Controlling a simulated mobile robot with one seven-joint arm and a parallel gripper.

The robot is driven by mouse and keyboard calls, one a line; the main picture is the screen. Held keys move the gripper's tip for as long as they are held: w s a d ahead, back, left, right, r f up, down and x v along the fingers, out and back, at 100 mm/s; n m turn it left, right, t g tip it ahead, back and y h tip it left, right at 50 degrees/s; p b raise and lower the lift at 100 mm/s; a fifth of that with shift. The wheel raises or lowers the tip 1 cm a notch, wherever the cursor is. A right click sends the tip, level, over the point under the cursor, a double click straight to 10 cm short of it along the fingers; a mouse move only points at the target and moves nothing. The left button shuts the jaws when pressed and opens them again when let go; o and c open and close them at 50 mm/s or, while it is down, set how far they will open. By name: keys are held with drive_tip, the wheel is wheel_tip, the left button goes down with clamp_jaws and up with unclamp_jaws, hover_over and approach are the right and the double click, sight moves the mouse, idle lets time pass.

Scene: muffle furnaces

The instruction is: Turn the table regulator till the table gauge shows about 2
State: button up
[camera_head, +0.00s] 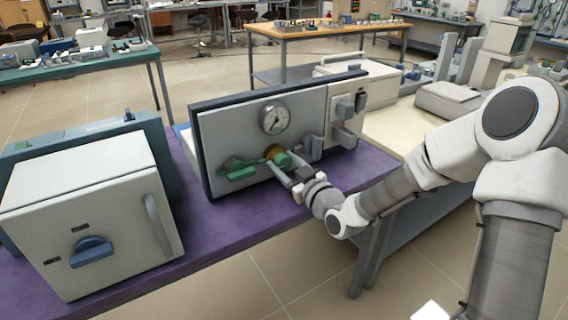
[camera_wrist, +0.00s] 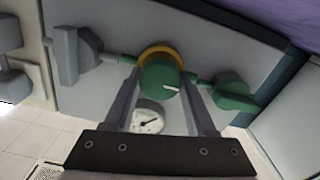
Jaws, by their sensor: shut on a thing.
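The table regulator is a green round knob (camera_head: 278,158) with a yellow ring behind it, on the front of a grey panel (camera_head: 228,128) on the purple table. It also shows in the wrist view (camera_wrist: 160,76), with a white mark on its face. My gripper (camera_head: 285,172) is shut on the knob, one finger on each side; it also shows in the wrist view (camera_wrist: 160,95). The round table gauge (camera_head: 274,118) sits above the knob in the head view. The gauge also shows in the wrist view (camera_wrist: 148,120), partly cut off, with a dark needle; its numbers are too small to read.
A green valve handle (camera_head: 238,168) is left of the knob. Grey fittings (camera_head: 312,148) are close on its right. A white furnace (camera_head: 92,218) with a blue handle stands at the left. Purple tabletop (camera_head: 235,213) is free in front of the panel.

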drive_tip(key=shift+m, duration=0.3)
drive_tip(key=m+p, duration=0.1)
drive_tip(key=m, duration=0.2)
drive_tip(key=shift+d+m, duration=0.1)
drive_tip(key=shift+m, duration=0.2)
drive_tip(key=m+p, duration=0.1)
drive_tip(key=m, duration=0.2)
drive_tip(key=shift+m, duration=0.3)
drive_tip(key=m+p, duration=0.2)
drive_tip(key=m, duration=0.2)
drive_tip(key=shift+m, duration=0.3)
drive_tip(key=shift+d+f+m+p, duration=0.1)
drive_tip(key=shift+m+p, duration=0.6)
drive_tip(key=shift+m, duration=1.2)
drive_tip(key=o, duration=1.4)
